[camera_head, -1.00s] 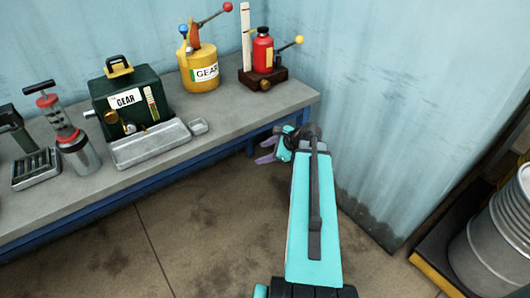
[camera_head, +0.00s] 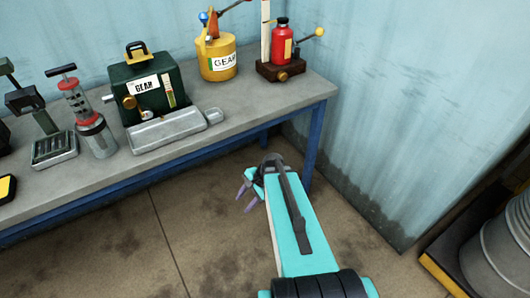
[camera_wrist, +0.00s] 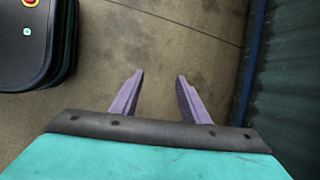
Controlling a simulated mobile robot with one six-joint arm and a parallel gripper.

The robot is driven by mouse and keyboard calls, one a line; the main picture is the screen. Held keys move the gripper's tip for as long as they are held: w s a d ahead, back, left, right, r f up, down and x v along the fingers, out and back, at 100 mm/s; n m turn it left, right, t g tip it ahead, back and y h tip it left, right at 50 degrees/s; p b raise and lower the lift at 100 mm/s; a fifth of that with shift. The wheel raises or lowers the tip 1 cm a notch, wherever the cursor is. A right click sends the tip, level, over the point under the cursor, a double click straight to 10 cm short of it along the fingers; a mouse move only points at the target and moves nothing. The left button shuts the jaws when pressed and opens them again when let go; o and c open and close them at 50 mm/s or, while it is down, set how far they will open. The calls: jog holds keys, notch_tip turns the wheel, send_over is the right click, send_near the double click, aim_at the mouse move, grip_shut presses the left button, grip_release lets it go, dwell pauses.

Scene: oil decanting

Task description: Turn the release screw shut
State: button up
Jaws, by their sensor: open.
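A red bottle-shaped jack (camera_head: 281,45) stands on a dark brown base at the far right end of the bench. It has a lever with a yellow ball end. A small brass knob (camera_head: 282,76) sits low on the front of its base and looks like the release screw; its turned position is too small to tell. My gripper (camera_head: 243,199) is open and empty, below bench height in front of the bench and well away from the jack. In the wrist view its two purple fingers (camera_wrist: 160,76) are spread over bare floor.
The grey bench (camera_head: 225,135) also carries a yellow GEAR can (camera_head: 217,60), a green GEAR box (camera_head: 155,85), a metal tray (camera_head: 167,130) and a red-and-clear pump (camera_head: 90,115). A corrugated wall closes the right end. A metal drum (camera_head: 500,245) stands at lower right.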

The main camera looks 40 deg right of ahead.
jog(key=s+a+f+n+g+h, duration=0.1)
jog(key=s+a+f+n+g, duration=0.1)
jog(key=s+a+f+n, duration=0.3)
jog(key=s+a+f+n+g+h, duration=0.2)
jog(key=s+a+f+n, duration=0.3)
jog(key=s, duration=0.6)
jog(key=s+a+f+n+g+h, duration=0.1)
jog(key=s+a+f+n+g, duration=0.3)
jog(key=s+a+f+n, duration=0.1)
jog(key=s+f+n, duration=0.1)
jog(key=s+n, duration=0.1)
jog(key=s, duration=0.1)
jog(key=shift+a+n, duration=0.3)
jog(key=shift+a, duration=0.05)
jog(key=shift+c, duration=1.4)
